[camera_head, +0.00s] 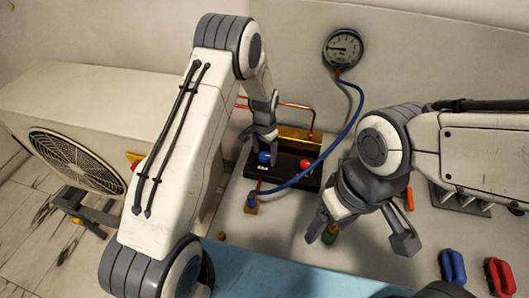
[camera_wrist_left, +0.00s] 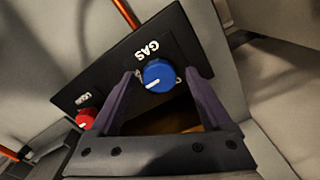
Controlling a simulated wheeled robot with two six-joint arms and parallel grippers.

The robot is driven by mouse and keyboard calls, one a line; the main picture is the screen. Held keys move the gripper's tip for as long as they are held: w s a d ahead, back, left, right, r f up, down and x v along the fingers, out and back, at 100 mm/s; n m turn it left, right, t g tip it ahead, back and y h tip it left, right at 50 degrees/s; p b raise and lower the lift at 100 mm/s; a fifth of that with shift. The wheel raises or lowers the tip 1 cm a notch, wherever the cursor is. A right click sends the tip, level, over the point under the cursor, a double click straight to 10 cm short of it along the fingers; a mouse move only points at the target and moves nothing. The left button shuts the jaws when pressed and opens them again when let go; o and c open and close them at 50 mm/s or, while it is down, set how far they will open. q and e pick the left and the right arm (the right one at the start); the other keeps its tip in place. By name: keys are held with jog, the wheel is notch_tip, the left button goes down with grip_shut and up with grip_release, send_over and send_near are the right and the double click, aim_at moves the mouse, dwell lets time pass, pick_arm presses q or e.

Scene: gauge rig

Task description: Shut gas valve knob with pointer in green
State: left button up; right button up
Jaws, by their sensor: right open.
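The blue gas knob (camera_head: 264,158) sits on a black valve block (camera_head: 288,180) in the head view. In the left wrist view the blue knob (camera_wrist_left: 158,76) is under the word GAS, its white pointer line toward the lower left. My left gripper (camera_head: 263,137) is open; its fingers (camera_wrist_left: 160,82) stand either side of the knob with gaps, and I cannot tell how deep they reach. The round gauge (camera_head: 343,48) is at the back; its dark needle points left, and no green zone can be made out. My right gripper (camera_head: 358,238) is open and empty at right.
A red knob (camera_head: 305,164) is beside the blue one. A blue hose (camera_head: 340,135) runs from the gauge to a fitting (camera_head: 251,204) at the front. Blue (camera_head: 452,266) and red (camera_head: 499,275) clamps lie at lower right. An outdoor unit (camera_head: 75,160) stands at left.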

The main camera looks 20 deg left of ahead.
aim_at(265, 155)
pick_arm(q)
notch_tip(265, 155, up, 10)
jog(key=b, duration=0.2)
jog(key=shift+r+b, duration=0.25)
jog(key=shift+b, duration=0.05)
dwell(1.8)
